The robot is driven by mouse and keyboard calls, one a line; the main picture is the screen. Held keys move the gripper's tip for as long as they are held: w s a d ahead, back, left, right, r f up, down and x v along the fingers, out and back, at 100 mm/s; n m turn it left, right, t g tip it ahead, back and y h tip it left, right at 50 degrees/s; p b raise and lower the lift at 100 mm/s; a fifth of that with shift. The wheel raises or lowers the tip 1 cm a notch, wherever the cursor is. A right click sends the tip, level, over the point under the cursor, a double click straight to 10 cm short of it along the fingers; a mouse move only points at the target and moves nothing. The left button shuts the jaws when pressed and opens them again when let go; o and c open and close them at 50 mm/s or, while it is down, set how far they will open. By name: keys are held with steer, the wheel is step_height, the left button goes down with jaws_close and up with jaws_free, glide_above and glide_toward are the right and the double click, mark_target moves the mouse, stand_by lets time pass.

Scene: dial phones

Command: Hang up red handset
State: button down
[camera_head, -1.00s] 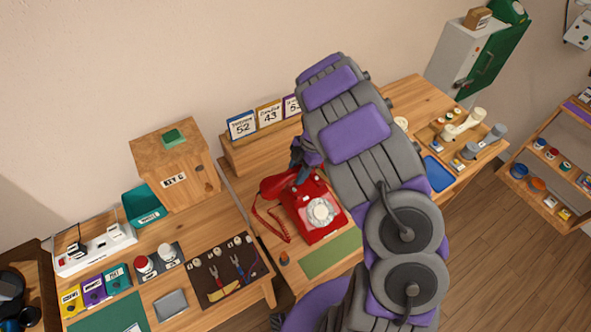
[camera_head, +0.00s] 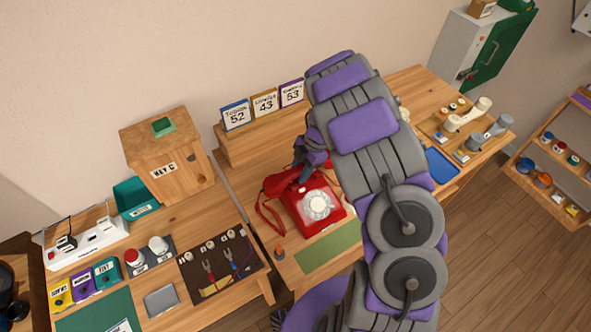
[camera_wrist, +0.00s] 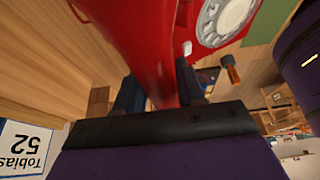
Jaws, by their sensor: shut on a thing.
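The red dial phone (camera_head: 312,205) sits on the wooden desk, its white dial facing up. The red handset (camera_head: 279,184) lies at the phone's back left, close to the top of its body; whether it rests in the cradle cannot be told. My gripper (camera_head: 301,177) is shut on the handset, and my arm hides part of the area behind the phone. In the wrist view the handset (camera_wrist: 150,50) runs between my two dark fingers (camera_wrist: 160,92), with the phone's dial (camera_wrist: 222,18) close by at the upper right. The red cord (camera_head: 266,218) hangs at the phone's left.
Number cards (camera_head: 264,104) stand on a wooden riser behind the phone. A wooden key box (camera_head: 165,160) is at the left. A green mat (camera_head: 328,247) lies in front of the phone.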

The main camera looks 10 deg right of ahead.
steer(key=shift+w+d+f, duration=0.1)
steer(key=shift+d, duration=0.4)
steer(key=shift+a, duration=1)
steer(key=shift+d+p, duration=0.4)
steer(key=shift+p, duration=0.35)
steer(key=shift+a, duration=0.1)
steer(key=shift+a, duration=0.3)
steer(key=shift+d+p, duration=0.25)
steer(key=shift+p, duration=0.05)
steer(key=shift+a+p, duration=0.1)
steer(key=shift+p, duration=0.8)
